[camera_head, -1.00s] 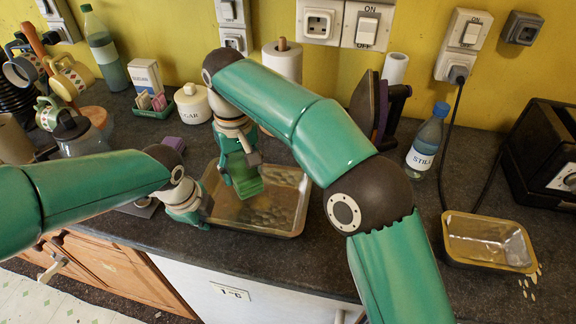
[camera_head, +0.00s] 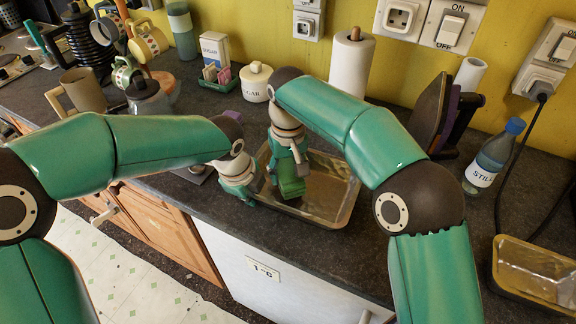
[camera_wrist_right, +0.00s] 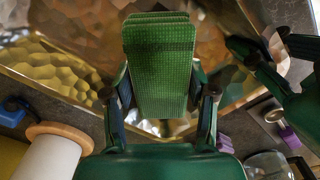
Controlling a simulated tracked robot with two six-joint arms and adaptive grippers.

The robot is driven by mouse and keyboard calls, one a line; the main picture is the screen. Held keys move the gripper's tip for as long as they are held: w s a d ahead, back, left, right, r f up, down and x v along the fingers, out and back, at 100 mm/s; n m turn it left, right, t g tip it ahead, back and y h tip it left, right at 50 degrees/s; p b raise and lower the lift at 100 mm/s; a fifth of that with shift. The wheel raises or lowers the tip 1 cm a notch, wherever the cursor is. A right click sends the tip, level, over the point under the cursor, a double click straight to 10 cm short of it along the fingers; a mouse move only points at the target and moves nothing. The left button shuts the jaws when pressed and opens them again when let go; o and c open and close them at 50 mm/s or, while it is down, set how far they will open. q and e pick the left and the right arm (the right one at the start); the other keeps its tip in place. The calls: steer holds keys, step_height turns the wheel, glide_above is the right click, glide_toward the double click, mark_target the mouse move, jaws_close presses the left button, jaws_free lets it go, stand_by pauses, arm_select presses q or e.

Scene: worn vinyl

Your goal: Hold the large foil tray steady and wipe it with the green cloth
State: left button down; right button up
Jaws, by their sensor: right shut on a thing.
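The large foil tray (camera_head: 327,205) lies on the dark worktop in the head view, and its faceted foil fills much of the right wrist view (camera_wrist_right: 45,70). My right gripper (camera_head: 290,170) is shut on the green cloth (camera_head: 291,187), a folded pad. The pad shows between its two fingers in the right wrist view (camera_wrist_right: 160,70). The cloth is over the left part of the tray; I cannot tell if it touches the foil. My left gripper (camera_head: 245,190) is at the tray's left edge. Its fingertips are too unclear to tell if they grip the rim.
A second, smaller foil tray (camera_head: 535,272) stands at the right. A water bottle (camera_head: 492,158), an upright dark iron (camera_head: 437,115), a paper roll (camera_head: 351,65) and a sugar jar (camera_head: 256,82) stand behind the large tray. The worktop's front edge runs close to the tray.

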mark_target(303, 183)
steer(key=shift+f, duration=0.95)
stand_by(0.6)
steer(key=shift+s+d, duration=0.4)
steer(key=shift+d, duration=0.45)
steer(key=shift+s+d, duration=0.4)
steer(key=shift+d, duration=0.4)
steer(key=shift+a+f, duration=0.1)
arm_select(q)
steer(key=shift+r, duration=0.1)
arm_select(e)
steer(key=shift+w+a+f, duration=0.15)
steer(key=shift+w+a, duration=0.2)
steer(key=shift+a, duration=0.45)
steer(key=shift+w+a+f, duration=0.1)
steer(key=shift+w+a, duration=0.25)
steer(key=shift+a, duration=0.45)
steer(key=shift+w+r, duration=0.1)
steer(key=shift+s+d+r, duration=0.1)
steer(key=shift+s+d, duration=0.3)
steer(key=shift+d, duration=0.5)
steer(key=shift+s+d, duration=0.35)
steer(key=shift+d, duration=0.5)
steer(key=shift+r, duration=0.1)
